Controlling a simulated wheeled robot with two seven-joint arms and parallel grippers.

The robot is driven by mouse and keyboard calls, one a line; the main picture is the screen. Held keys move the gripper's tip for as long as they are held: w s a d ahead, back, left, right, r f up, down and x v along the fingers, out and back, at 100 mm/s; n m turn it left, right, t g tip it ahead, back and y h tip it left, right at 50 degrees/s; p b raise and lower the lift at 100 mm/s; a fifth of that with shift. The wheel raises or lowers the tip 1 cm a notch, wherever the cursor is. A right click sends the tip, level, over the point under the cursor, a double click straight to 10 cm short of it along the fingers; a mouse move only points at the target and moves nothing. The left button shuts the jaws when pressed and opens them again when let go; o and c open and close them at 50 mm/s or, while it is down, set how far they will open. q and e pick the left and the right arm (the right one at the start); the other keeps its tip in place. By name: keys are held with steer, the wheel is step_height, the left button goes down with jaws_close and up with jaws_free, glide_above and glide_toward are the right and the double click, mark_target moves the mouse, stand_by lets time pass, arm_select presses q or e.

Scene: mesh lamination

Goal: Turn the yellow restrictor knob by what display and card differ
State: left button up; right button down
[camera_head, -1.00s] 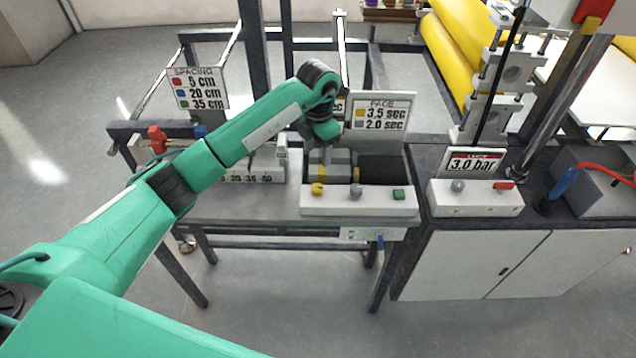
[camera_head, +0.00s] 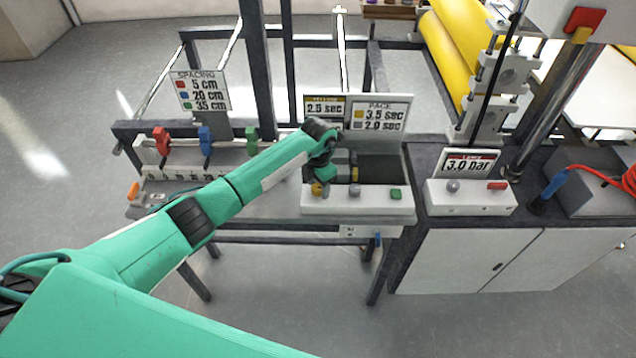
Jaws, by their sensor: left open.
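The yellow knob (camera_head: 316,190) sits at the left end of the white control box (camera_head: 340,203). My left gripper (camera_head: 321,181) is open, pointing down just above and at the yellow knob; it partly hides it, and I cannot tell whether they touch. A grey knob (camera_head: 354,191) and a green button (camera_head: 396,194) are on the same box. The display (camera_head: 324,107) behind seems to read 2.5 sec. The PACE card (camera_head: 380,115) beside it shows yellow 3.5 sec and grey 2.0 sec. My right gripper is out of view.
At left, a SPACING card (camera_head: 201,91) stands behind red, blue and green clamps on a scaled rail (camera_head: 180,172). At right, a second box (camera_head: 470,197) has a grey knob, a red button and a 3.0 bar display (camera_head: 471,163). Yellow rollers (camera_head: 450,60) stand behind.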

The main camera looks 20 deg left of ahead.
arm_select(q)
steer(key=c, duration=1)
steer(key=shift+f+m+b, duration=0.15)
steer(key=shift+m+b, duration=0.35)
steer(key=shift+b, duration=0.4)
steer(key=m+b, duration=0.7)
steer(key=b, duration=0.3)
steer(key=shift+f, duration=0.1)
steer(key=shift+s+r+m+b, duration=0.1)
steer(key=shift+r+m+b, duration=0.15)
steer(key=shift+m+b, duration=1.2)
steer(key=o, duration=1)
